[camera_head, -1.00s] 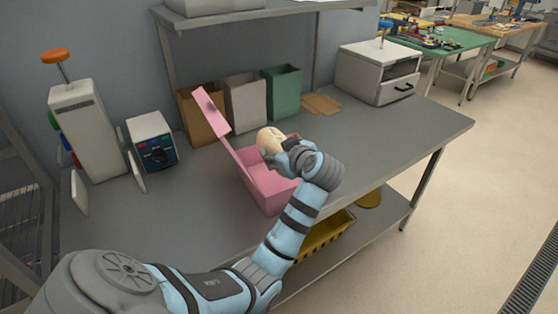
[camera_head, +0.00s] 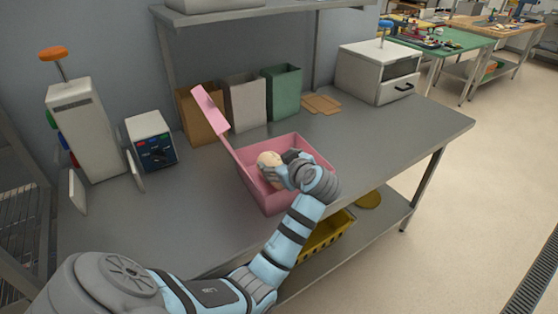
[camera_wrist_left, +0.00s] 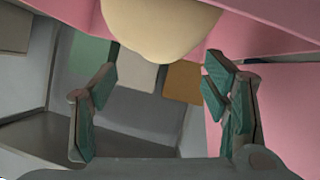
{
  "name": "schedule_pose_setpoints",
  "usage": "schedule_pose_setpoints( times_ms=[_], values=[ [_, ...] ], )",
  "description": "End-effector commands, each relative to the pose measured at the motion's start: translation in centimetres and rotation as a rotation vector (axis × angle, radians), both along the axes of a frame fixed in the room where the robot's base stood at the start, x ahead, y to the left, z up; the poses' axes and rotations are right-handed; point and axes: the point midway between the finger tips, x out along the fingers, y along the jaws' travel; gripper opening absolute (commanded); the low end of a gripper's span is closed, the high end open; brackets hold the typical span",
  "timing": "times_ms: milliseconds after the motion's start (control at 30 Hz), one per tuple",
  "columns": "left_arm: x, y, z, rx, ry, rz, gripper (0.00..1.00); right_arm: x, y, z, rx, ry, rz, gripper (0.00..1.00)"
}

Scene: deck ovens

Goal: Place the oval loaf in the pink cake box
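The oval loaf (camera_head: 268,163) is pale and sits tilted within the opening of the pink cake box (camera_head: 265,197). The box stands on the grey table with its lid (camera_head: 211,111) raised on the left. My left gripper (camera_head: 279,171) reaches in over the box's right side with its fingers at the loaf. Whether the loaf touches the box floor is hidden. My right gripper is not in view.
Brown, white and green bins (camera_head: 284,92) stand behind the box. A small blue-fronted device (camera_head: 151,140) and a tall white machine (camera_head: 84,130) are on the left. A white oven (camera_head: 378,72) stands at the back right. The table's right part (camera_head: 400,130) is clear.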

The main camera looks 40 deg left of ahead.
Motion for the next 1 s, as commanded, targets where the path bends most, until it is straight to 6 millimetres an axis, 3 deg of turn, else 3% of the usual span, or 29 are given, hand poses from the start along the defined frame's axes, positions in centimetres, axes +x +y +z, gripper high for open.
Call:
schedule_pose_setpoints(
  times_ms=[300,433,700,1000],
  values=[
    [0.0,0.0,0.1,0.000,0.000,0.000,0.77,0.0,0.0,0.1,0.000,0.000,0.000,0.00],
    [0.0,0.0,1.9,0.000,-0.001,0.000,0.77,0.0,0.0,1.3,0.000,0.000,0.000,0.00],
    [-2.5,-5.1,3.8,-0.005,-0.002,-0.001,0.77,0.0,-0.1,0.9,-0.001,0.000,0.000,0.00],
    [-3.1,-6.0,4.4,0.001,0.000,0.001,0.77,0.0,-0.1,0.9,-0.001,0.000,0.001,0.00]
  ],
)
